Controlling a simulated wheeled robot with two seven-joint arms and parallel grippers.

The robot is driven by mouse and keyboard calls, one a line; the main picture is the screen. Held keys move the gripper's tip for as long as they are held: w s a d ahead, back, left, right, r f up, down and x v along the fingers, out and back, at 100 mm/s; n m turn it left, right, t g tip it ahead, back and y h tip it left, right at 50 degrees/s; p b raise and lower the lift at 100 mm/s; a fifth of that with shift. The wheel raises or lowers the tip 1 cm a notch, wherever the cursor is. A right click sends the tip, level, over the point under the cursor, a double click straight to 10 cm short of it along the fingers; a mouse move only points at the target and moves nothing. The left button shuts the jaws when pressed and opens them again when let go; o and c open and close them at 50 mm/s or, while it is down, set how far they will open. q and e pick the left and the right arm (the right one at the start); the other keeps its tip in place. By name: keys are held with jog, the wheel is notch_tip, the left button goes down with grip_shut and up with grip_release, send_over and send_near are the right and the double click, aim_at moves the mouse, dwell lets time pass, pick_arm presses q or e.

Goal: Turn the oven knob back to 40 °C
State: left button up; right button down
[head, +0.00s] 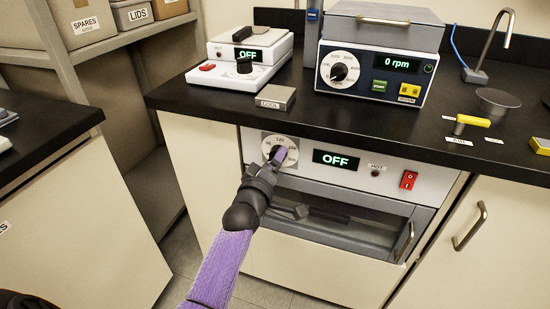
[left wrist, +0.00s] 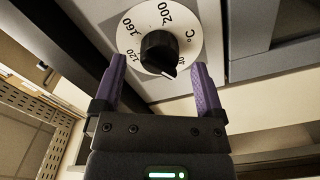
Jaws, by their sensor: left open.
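The oven knob (left wrist: 158,50) is black and round with a raised grip, on a white dial (left wrist: 190,40) marked 120, 160, 200 and °C in the left wrist view. In the head view the dial (head: 268,141) is on the oven front, and my gripper hides much of the knob. My left gripper (left wrist: 159,80) is open, its purple fingers on either side of and just short of the knob. It also shows in the head view (head: 279,155). My right gripper is out of view.
The oven display (head: 336,160) reads OFF, with a red rocker switch (head: 408,180) to its right. The oven door with its handle (head: 405,243) lies below. The black counter (head: 290,120) overhangs the panel and carries a hotplate (head: 240,70) and a spinner (head: 372,75).

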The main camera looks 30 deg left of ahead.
pick_arm(q)
jog(key=p+v, duration=0.5)
jog(key=v, duration=0.3)
